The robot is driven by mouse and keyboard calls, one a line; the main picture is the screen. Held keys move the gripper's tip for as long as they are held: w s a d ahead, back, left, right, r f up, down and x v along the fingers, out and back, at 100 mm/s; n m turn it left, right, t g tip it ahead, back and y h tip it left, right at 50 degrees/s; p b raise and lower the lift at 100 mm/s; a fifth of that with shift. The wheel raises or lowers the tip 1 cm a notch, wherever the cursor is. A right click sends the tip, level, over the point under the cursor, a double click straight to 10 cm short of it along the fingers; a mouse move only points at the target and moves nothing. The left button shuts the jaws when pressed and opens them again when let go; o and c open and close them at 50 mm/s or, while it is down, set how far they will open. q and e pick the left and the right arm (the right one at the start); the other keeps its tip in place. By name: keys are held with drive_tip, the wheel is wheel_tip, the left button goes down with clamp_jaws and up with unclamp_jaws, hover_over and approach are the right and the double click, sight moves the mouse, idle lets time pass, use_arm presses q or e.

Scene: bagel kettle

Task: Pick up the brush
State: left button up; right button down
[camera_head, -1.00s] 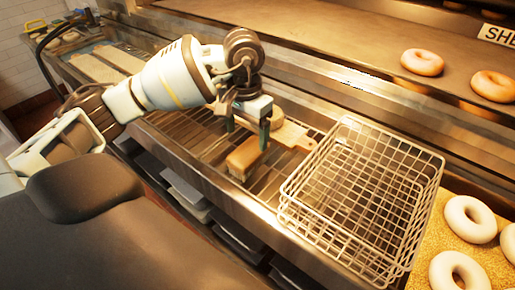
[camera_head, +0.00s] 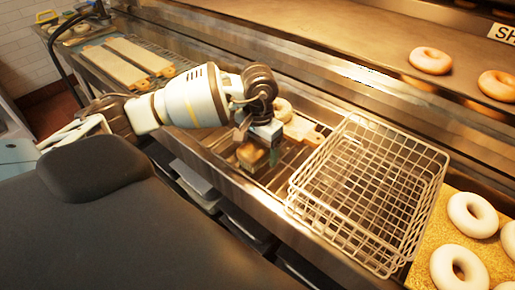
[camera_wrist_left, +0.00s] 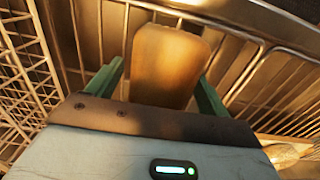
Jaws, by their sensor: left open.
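The brush (camera_head: 250,158), a small block with a tan wooden top, lies on the wire rack left of the wire basket. In the left wrist view the brush (camera_wrist_left: 172,55) shows as a rounded tan block between green fingers. My left gripper (camera_head: 260,146) is at the brush, coming from above. In the left wrist view my left gripper (camera_wrist_left: 160,76) is open, one finger on each side of the block. I cannot tell whether the fingers touch it. The gripper hides part of the brush in the head view. My right gripper is not in view.
A wire basket (camera_head: 370,190) stands close to the right of the brush. More bagels (camera_head: 472,215) sit on a board at the right. Two long boards (camera_head: 118,62) lie at the far left.

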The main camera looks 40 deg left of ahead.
use_arm(q)
drive_tip(key=shift+c, duration=0.3)
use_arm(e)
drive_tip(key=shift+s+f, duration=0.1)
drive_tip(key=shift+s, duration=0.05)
use_arm(q)
drive_tip(key=c, duration=1)
drive_tip(key=shift+c, duration=0.2)
drive_tip(key=shift+r, duration=0.55)
wheel_tip(320, 180, up, 2)
drive_tip(key=shift+r+b, duration=0.25)
drive_tip(key=shift+b, duration=0.15)
drive_tip(key=s+d, duration=0.4)
drive_tip(key=s, duration=0.3)
drive_tip(key=s+d+r+b, duration=0.1)
drive_tip(key=s+d, duration=0.3)
drive_tip(key=s, duration=0.3)
drive_tip(key=shift+r, duration=0.15)
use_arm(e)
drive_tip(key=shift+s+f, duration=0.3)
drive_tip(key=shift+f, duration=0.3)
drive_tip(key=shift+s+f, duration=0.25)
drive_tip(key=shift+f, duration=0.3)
